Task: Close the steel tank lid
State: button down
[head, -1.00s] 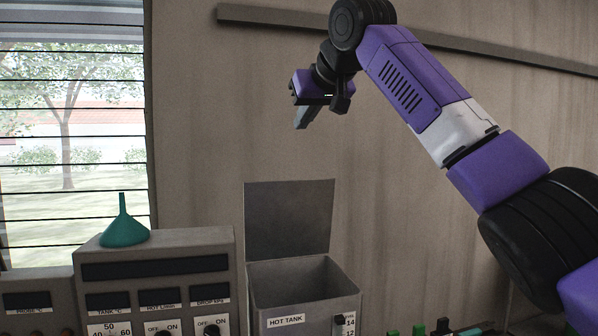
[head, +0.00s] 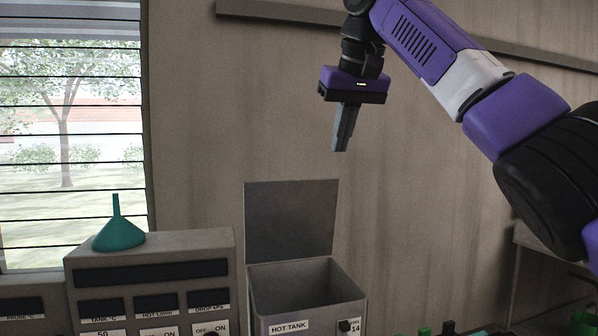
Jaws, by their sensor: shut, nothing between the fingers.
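The steel tank (head: 283,306), labelled HOT TANK, stands at the bottom middle of the head view with its top open. Its grey lid (head: 291,221) stands upright at the back of the opening, near the wall. My gripper (head: 340,148) points down, shut and empty, above and slightly right of the lid's top edge. A gap shows between the fingertips and the lid in the picture. The lower part of the tank is cut off by the frame.
A grey control box (head: 150,268) with displays and switches stands left of the tank, with a teal funnel (head: 119,234) on top. Green and dark items (head: 448,328) lie at the lower right. A rail (head: 290,16) runs along the wall above.

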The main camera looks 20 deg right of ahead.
aim_at(285, 219)
jog(key=i, duration=0.85)
